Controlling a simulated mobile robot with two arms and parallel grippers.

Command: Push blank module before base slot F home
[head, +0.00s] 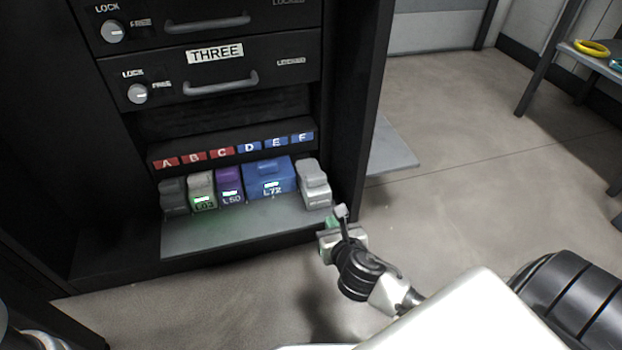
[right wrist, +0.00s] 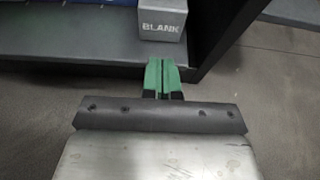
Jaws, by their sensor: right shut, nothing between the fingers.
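The light grey blank module (head: 314,187) stands at the right end of the module row, below the blue F label (head: 301,138). Its front sits further out than the blue L72 module (head: 269,178) beside it. In the right wrist view its front, marked BLANK (right wrist: 163,17), is at the top. My right gripper (head: 333,222) is shut and empty, with green fingers. It is in front of and slightly right of the module, apart from it. In the right wrist view the shut fingertips (right wrist: 162,68) point towards the module. My left gripper is not in view.
Dark grey, L03 (head: 202,191) and purple L50 (head: 230,186) modules fill the row's left side. The grey shelf (head: 235,232) is clear in front. The black cabinet's side wall (head: 352,120) stands close right of the blank module. Drawer THREE (head: 205,85) is above.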

